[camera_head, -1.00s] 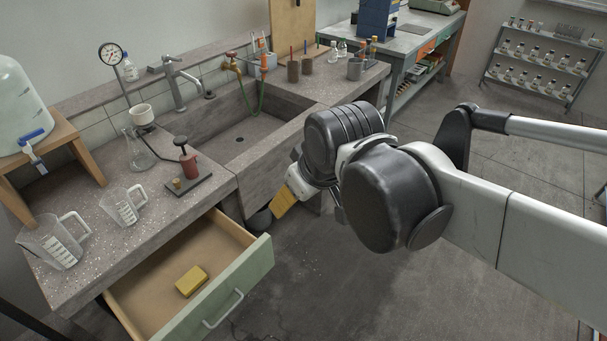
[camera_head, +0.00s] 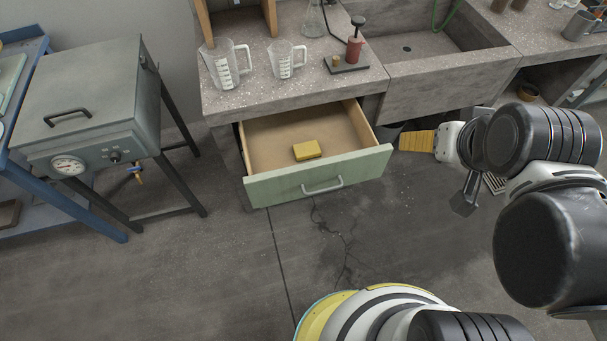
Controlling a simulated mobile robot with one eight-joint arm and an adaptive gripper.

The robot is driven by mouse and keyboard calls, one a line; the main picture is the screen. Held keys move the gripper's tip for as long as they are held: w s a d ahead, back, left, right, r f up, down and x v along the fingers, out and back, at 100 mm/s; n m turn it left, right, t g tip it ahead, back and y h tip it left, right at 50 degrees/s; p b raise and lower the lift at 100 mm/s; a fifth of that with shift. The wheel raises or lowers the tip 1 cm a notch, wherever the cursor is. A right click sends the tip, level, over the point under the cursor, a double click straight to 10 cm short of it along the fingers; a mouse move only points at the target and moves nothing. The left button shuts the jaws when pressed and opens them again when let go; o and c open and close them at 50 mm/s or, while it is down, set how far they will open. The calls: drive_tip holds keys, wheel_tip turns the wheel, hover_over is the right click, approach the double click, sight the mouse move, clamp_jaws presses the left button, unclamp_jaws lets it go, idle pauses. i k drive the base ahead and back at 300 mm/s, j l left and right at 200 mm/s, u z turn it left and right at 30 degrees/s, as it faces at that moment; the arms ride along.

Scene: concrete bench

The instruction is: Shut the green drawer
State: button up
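The green drawer (camera_head: 272,185) stands open below the concrete bench, pulled out toward me. It has a pale green front and a grey bar handle (camera_head: 323,188). A yellow block (camera_head: 307,150) lies on the drawer's wooden floor. My gripper (camera_head: 464,200) is to the right of the drawer, apart from it and from the handle. The wrist partly hides the fingers, so I cannot tell whether they are open or shut.
Two measuring jugs (camera_head: 228,66) (camera_head: 287,60) stand on the bench above the drawer. A grey box with a gauge (camera_head: 90,115) on a dark stand is at the left. A sink (camera_head: 420,47) is at the right. The floor before the drawer is clear.

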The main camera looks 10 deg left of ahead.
sight(352, 153)
drive_tip(key=u, duration=0.9)
drive_tip(key=k+l+u, duration=0.15)
drive_tip(key=l, duration=0.3)
drive_tip(key=l+u, duration=0.2)
drive_tip(key=l, duration=0.2)
drive_tip(key=k+l+u, duration=0.15)
drive_tip(key=l, duration=0.25)
drive_tip(key=k, duration=0.05)
